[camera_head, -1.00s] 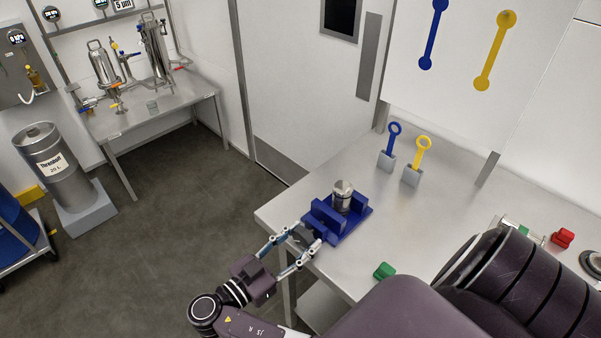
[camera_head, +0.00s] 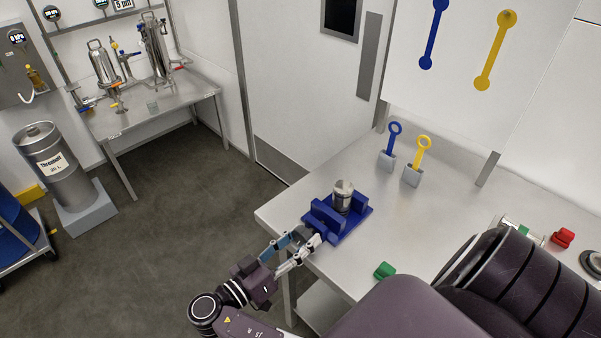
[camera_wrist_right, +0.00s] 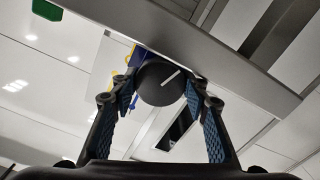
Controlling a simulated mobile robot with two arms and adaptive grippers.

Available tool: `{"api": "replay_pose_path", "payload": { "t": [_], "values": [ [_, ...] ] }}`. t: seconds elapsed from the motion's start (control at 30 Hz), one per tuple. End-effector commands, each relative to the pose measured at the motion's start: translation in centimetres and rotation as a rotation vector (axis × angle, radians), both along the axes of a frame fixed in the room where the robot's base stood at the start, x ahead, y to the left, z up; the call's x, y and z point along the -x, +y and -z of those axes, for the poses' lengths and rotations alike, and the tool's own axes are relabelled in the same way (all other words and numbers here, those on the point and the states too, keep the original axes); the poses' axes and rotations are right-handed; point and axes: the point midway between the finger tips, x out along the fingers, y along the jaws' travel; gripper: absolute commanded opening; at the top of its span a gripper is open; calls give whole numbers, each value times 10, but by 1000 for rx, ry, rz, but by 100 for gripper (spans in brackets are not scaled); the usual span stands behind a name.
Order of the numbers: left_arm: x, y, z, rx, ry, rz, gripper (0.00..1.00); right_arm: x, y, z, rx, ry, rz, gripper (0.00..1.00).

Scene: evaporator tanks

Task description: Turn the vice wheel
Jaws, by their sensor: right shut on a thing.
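The blue vice (camera_head: 325,218) stands near the left edge of the steel table, with a shiny metal cylinder (camera_head: 343,195) upright between its jaws. The vice wheel (camera_head: 299,236) is on the side facing my right gripper and is partly hidden by the fingers. In the right wrist view the wheel (camera_wrist_right: 162,84) is a dark round disc with a white line slanting up to the right. My right gripper (camera_head: 305,240) is shut on the wheel, one finger on each side; it also shows in the right wrist view (camera_wrist_right: 163,92). My left gripper is not in view.
Blue (camera_head: 392,140) and yellow (camera_head: 421,155) ring-handled tools stand in grey holders behind the vice. A green block (camera_head: 384,271) lies near the table's front edge. A red block (camera_head: 562,238) is at the right. The table (camera_head: 420,220) is clear right of the vice.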

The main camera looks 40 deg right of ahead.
Motion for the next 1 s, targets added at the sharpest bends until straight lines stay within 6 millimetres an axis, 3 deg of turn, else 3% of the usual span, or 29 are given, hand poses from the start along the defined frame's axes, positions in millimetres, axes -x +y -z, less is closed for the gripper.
{"api": "replay_pose_path", "payload": {
  "t": [0.23, 0.27, 0.4, 1.0],
  "values": [
    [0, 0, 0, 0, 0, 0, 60, -1, -2, -2, 5, -5, 1, 18],
    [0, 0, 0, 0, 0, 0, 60, -1, -2, -2, 5, -5, 1, 45],
    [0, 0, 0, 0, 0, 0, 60, -1, -1, -2, 3, -4, 1, 60],
    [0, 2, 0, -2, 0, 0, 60, 0, 0, 0, -1, -19, 0, 60]
  ]
}}
